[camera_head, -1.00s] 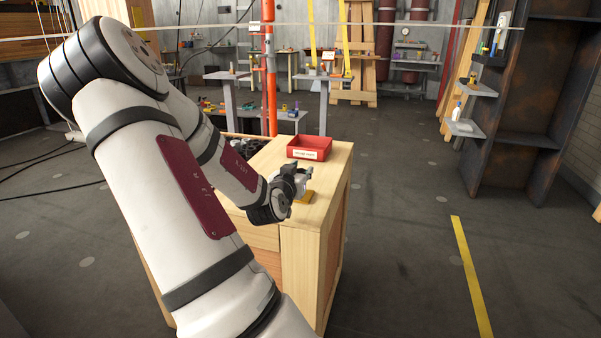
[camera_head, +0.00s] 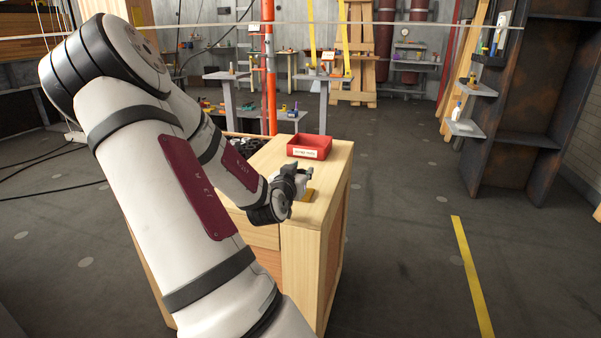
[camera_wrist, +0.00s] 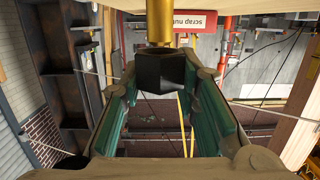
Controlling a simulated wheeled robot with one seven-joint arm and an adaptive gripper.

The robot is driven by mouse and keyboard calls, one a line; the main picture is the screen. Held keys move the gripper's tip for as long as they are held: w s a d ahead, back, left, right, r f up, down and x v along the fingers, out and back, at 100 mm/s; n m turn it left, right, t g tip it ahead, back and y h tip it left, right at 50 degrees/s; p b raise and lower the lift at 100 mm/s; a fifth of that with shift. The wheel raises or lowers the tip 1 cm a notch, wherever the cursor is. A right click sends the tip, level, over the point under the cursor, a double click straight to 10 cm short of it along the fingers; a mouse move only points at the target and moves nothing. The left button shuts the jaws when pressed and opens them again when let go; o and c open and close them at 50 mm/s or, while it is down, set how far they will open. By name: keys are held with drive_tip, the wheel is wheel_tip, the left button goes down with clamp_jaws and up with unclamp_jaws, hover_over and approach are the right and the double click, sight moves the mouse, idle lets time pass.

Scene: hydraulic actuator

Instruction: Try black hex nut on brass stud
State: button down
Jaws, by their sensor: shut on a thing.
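In the wrist view, which is upside down, a black hex nut (camera_wrist: 160,70) sits between the fingertips of my gripper (camera_wrist: 161,76), which is shut on it. The brass stud (camera_wrist: 160,22) comes from the top of the picture and meets the nut's face, in line with it. I cannot tell whether any thread has entered the nut. In the head view my gripper (camera_head: 299,179) is low over the wooden crate top, at a small yellow base (camera_head: 308,196). The nut and stud are too small or hidden there.
The wooden crate (camera_head: 324,185) carries a red bin (camera_head: 310,146) behind my gripper; its "scrap nuts" label also shows in the wrist view (camera_wrist: 178,22). Dark cables or parts (camera_head: 252,146) lie at the crate's back left.

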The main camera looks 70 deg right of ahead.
drive_tip(key=shift+f+b, duration=0.55)
drive_tip(key=shift+f, duration=0.05)
drive_tip(key=shift+r, duration=0.1)
drive_tip(key=shift+r+p, duration=0.6)
drive_tip(key=shift+r, duration=0.2)
drive_tip(key=shift+f+b, duration=0.3)
drive_tip(key=shift+b, duration=0.25)
idle(0.6)
drive_tip(key=shift+f+b, duration=0.35)
drive_tip(key=shift+f, duration=0.2)
drive_tip(key=shift+r, duration=0.15)
